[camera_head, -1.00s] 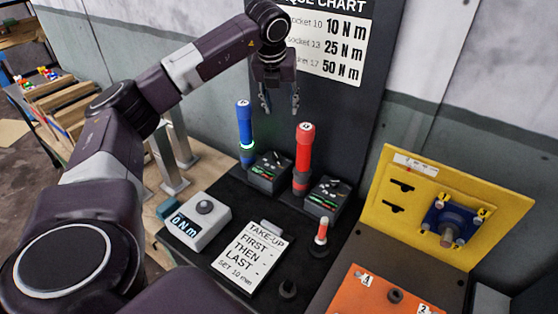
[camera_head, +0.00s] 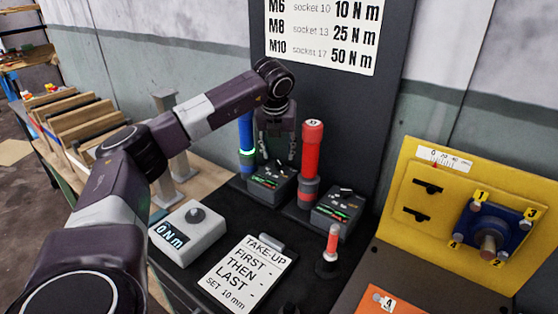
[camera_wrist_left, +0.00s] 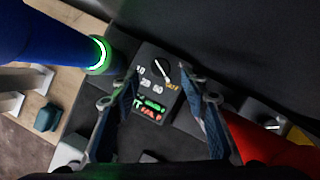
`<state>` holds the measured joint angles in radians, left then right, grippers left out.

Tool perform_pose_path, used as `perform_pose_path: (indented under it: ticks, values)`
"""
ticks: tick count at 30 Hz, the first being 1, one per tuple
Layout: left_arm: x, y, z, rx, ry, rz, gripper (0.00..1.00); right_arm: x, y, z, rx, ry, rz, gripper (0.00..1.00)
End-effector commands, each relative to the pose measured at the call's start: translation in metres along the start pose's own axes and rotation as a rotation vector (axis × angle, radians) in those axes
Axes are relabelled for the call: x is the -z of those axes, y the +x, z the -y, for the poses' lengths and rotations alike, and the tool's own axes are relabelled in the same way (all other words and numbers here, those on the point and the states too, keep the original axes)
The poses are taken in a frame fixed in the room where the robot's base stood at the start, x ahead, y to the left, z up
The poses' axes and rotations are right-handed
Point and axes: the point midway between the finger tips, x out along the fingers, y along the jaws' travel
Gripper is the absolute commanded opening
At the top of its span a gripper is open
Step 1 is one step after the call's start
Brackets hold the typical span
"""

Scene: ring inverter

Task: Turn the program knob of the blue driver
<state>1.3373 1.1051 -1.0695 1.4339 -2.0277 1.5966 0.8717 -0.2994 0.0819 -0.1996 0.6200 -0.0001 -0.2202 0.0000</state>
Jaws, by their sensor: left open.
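The blue driver (camera_head: 246,142) stands upright with a lit green ring, at the back of the black bench top. It also shows at the left of the left wrist view (camera_wrist_left: 45,40). Its dark base box (camera_head: 270,184) is beside it. The program knob (camera_wrist_left: 160,70), round and black with a white pointer, is on that box, among the printed numbers and the word GATE. My left gripper (camera_head: 277,160) is above the box, fingers pointing down. In the left wrist view its two fingers (camera_wrist_left: 160,115) are apart, with the knob beyond and between them, not gripped. My right gripper is not in view.
The red driver (camera_head: 312,150) stands close to the right of my left gripper, with its own dark box (camera_head: 338,208). A grey display unit (camera_head: 188,232) and a white TAKE-UP card (camera_head: 246,274) lie in front. A yellow panel (camera_head: 470,190) stands at the right.

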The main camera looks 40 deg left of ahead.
Motion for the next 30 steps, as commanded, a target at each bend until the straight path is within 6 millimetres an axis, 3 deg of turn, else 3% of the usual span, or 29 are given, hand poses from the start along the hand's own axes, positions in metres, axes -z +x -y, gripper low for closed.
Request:
perform_pose_path:
  ticks: [3,9,19,30]
  values:
    - [0.001,0.019,-0.001,-0.003,0.0,-0.002,0.41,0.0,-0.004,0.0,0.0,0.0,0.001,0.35]
    - [0.0,0.04,0.0,-0.001,0.001,-0.001,0.41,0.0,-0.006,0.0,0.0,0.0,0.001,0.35]
    - [0.0,0.044,0.0,0.001,0.001,0.001,0.4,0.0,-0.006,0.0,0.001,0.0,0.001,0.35]
    - [0.0,0.043,0.0,0.001,0.0,0.001,0.0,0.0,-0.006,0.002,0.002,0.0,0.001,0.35]
